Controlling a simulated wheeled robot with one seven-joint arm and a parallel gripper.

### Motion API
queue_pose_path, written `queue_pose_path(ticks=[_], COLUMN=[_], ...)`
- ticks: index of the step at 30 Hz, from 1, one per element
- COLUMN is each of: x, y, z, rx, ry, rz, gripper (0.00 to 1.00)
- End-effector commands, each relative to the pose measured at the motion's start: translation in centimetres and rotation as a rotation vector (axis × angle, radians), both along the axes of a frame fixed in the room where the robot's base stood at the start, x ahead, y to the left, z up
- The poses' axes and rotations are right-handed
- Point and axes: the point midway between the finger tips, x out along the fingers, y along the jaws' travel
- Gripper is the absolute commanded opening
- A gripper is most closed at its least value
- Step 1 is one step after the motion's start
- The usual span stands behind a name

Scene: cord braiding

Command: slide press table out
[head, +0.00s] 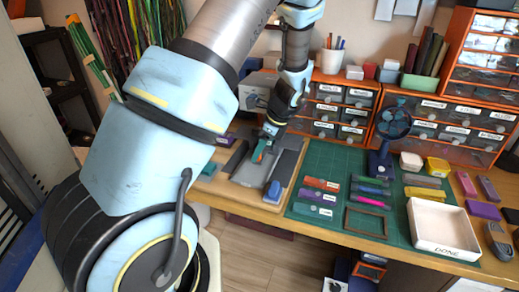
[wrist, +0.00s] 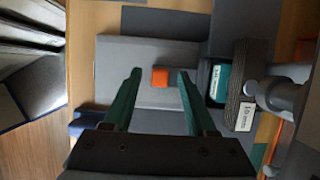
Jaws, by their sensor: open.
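The press table appears to be the flat grey plate (head: 252,171) on the wooden bench, below my gripper in the head view. It also shows in the wrist view as a light grey plate (wrist: 120,62). A small orange block (wrist: 160,77) lies on or above this plate. My gripper (wrist: 159,88) is open, its two green fingers on either side of the orange block with gaps visible. Whether the fingers are at the block's height I cannot tell. A blue handle-like piece (head: 273,190) stands at the plate's front end. My arm hides part of the press.
A green mat (head: 330,165) with coloured bars lies right of the plate. A white DONE tray (head: 443,229) and a blue fan (head: 388,130) stand farther right. Orange drawer units (head: 335,105) line the back. In the wrist view, a dark labelled block (wrist: 243,85) stands close right of the fingers.

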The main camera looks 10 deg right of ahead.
Motion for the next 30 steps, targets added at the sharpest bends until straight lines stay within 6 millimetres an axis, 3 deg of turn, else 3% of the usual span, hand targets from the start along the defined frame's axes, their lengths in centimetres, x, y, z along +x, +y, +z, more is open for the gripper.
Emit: queue_pose_path(ticks=[9,24,30], x=[0.03,0.02,0.02], y=[0.11,0.09,0.08], z=[-0.24,-0.21,-0.20], rx=[0.000,0.000,0.000], ry=[0.000,0.000,0.000], rz=[0.000,0.000,0.000], gripper=[0.57,0.02,0.00])
